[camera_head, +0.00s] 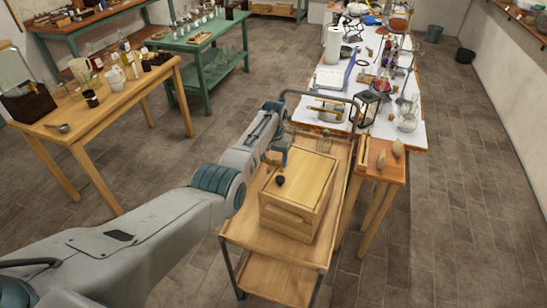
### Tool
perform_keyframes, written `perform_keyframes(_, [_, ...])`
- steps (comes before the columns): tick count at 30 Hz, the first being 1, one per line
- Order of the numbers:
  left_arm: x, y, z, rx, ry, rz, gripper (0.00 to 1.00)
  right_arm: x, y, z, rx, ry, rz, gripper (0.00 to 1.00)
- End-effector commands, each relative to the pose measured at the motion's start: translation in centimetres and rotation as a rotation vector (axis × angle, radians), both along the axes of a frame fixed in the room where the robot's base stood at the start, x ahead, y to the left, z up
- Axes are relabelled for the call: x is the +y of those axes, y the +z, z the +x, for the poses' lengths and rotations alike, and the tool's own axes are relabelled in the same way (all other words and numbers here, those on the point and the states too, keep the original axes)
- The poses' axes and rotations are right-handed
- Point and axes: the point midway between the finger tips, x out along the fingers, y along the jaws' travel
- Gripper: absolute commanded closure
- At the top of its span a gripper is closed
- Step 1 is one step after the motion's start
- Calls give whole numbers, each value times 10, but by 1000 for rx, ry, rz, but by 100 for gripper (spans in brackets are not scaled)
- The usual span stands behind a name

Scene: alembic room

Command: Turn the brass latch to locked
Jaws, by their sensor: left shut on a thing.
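A pale wooden box (292,207) with a flat lid stands on a wooden cart in the middle of the camera_head view. A small dark knob (280,181) sits on its top, near the left edge. My left arm comes in from the left and reaches over the box's far left corner. My left gripper (279,163) is there, small in view, and shut on the brass latch. The latch is mostly hidden by the gripper, so its turn position cannot be told. My right gripper is not in view.
The wooden cart (245,234) has bare top at the box's left. A small wooden stand (384,172) is close at its right. Behind is a white-topped table (408,139) with a black lantern (366,107) and glassware. A wooden table (168,84) stands left. Floor is clear at right.

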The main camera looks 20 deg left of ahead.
Motion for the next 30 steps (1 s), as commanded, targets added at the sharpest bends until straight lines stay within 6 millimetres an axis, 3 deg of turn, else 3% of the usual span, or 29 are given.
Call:
perform_keyframes(10, [0, 2, 1, -4, -131, 0, 59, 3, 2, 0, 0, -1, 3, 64])
perform_keyframes(26, [0, 1, 1, -2, -152, 1, 59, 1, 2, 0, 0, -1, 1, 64])
perform_keyframes(27, [0, 1, 1, -2, -152, 1, 28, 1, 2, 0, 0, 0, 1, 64])
perform_keyframes(30, [0, 1, 1, -2, -152, 1, 14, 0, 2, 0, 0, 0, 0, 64])
